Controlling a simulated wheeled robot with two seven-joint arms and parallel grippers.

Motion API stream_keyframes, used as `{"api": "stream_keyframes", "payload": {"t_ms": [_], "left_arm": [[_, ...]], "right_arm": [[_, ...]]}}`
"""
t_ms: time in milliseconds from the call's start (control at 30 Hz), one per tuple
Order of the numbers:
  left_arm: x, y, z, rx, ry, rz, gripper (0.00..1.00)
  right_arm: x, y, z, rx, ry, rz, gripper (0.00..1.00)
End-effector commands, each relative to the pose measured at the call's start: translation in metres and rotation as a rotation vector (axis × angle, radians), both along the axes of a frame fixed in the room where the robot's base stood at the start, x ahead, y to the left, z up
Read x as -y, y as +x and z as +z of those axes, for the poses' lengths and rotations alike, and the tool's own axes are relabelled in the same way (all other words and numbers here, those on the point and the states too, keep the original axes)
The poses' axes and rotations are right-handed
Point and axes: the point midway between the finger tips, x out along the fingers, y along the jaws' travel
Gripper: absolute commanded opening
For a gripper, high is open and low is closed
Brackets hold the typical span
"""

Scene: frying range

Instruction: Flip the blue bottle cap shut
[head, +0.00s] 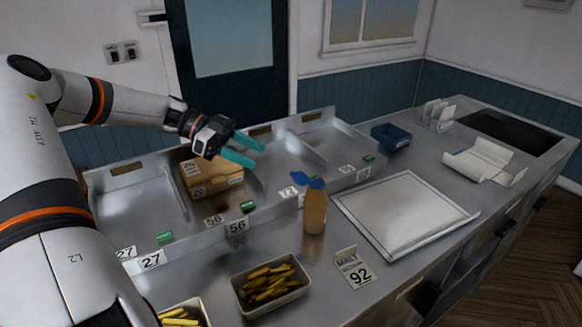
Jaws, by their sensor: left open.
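An amber bottle (314,212) stands upright on the steel counter, left of the white-rimmed tray. Its blue cap (311,181) is on top, with a blue flap sticking out to the left, so the cap looks open. My left gripper (256,151) is open and empty, with teal fingers. It is above the divided steel bins, up and to the left of the bottle in the picture, and apart from the cap. My right gripper is not in view.
A white-rimmed tray (401,212) lies right of the bottle. Trays of fries (270,287) and a "Malt 92" sign (353,269) stand in front. A cardboard box (211,177) sits in the bins. A blue container (391,137) stands behind.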

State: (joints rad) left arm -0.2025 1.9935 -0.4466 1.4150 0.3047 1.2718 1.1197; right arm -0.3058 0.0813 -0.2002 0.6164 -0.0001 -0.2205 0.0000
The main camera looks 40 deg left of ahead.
Motion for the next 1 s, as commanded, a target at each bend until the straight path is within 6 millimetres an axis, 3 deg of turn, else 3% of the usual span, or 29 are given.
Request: {"api": "stream_keyframes", "payload": {"t_ms": [500,700,1000], "left_arm": [[0.075,0.04,-0.036,-0.003,0.001,-0.002,0.53],[0.087,0.047,-0.041,-0.001,0.0,0.0,0.53],[0.089,0.049,-0.042,0.001,0.0,0.0,0.53]], "right_arm": [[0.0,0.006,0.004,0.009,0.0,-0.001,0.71],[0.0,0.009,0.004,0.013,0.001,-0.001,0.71],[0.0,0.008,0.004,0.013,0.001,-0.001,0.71]]}}
